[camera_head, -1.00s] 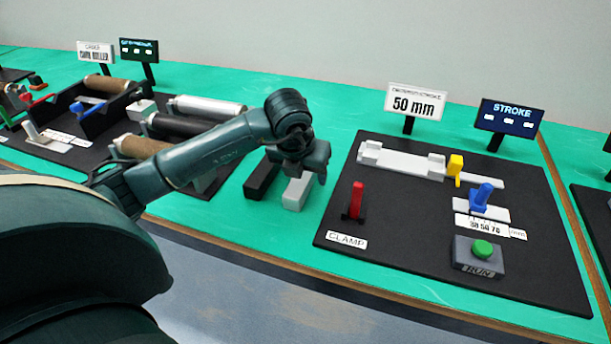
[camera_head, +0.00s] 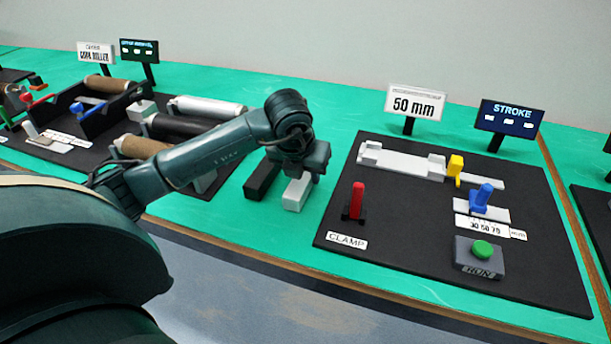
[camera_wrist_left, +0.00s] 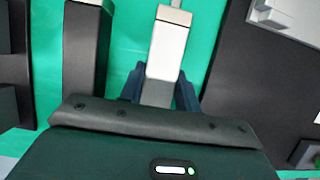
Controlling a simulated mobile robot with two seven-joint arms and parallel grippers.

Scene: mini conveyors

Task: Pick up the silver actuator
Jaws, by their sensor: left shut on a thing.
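The silver actuator (camera_head: 297,192) is a light grey block on the green table, to the right of a similar black block (camera_head: 262,180). In the left wrist view the silver actuator (camera_wrist_left: 168,50) runs lengthwise between the dark fingers, with a thin rod at its far end. My left gripper (camera_wrist_left: 158,88) is shut on it, one finger on each side; the black block (camera_wrist_left: 86,45) lies apart to the left. In the head view my left gripper (camera_head: 312,172) hides part of the silver actuator. My right gripper is not in view.
To the right is a black board (camera_head: 400,225) with a grey cradle, a yellow stop, a red clamp lever (camera_head: 357,200), a blue lever (camera_head: 482,195) and a green button (camera_head: 483,250). A sign (camera_head: 415,103) reads 50 mm. Rollers (camera_head: 205,107) stand on a station at left.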

